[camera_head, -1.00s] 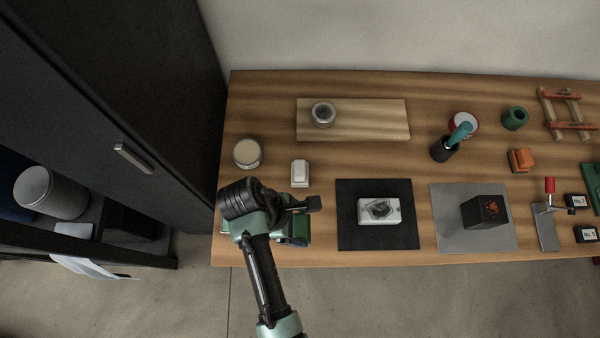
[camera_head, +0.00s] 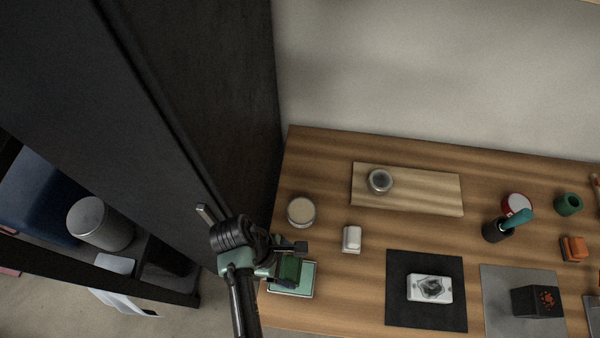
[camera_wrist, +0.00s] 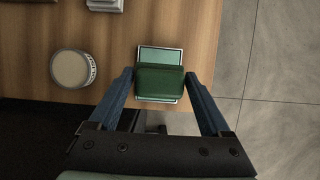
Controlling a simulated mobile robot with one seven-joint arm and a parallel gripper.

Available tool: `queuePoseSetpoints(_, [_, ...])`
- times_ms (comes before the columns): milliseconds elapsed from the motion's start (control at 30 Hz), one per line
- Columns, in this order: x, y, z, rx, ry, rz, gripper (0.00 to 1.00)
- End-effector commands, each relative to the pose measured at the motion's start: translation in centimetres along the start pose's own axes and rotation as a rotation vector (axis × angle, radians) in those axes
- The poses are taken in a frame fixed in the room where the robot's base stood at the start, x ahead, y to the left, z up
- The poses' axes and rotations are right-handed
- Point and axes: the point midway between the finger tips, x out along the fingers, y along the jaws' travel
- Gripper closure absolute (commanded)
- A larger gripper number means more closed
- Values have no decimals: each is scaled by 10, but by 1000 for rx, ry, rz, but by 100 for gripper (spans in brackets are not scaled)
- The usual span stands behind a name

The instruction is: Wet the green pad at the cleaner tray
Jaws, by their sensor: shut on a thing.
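The green pad (camera_head: 289,267) is a dark green block held between the fingers of my gripper (camera_head: 284,253). In the wrist view the green pad (camera_wrist: 160,82) sits between the two blue-grey fingers, and my gripper (camera_wrist: 160,77) is shut on it. The cleaner tray (camera_head: 304,284) is a shallow square with a pale rim and light green inside, at the table's front left corner. In the wrist view the tray (camera_wrist: 161,55) shows behind the pad, which covers its nearer part. I cannot tell whether the pad touches the tray.
A round cream-topped tin (camera_head: 301,212) and a white block (camera_head: 351,239) stand behind the tray. A dark cabinet (camera_head: 235,120) rises close on the left.

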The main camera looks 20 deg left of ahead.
Motion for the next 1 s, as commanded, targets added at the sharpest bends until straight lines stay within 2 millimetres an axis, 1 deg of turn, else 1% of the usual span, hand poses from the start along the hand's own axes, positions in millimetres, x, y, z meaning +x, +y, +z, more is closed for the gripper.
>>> queuePoseSetpoints(267, [17,0,-7,0,1,1,63])
queuePoseSetpoints(500, [40,0,-17,0,1,1,63])
queuePoseSetpoints(633, [51,0,-21,0,1,1,63])
queuePoseSetpoints(800, [56,0,-23,1,1,0,63])
queuePoseSetpoints(1000, [55,0,-22,1,1,0,63])
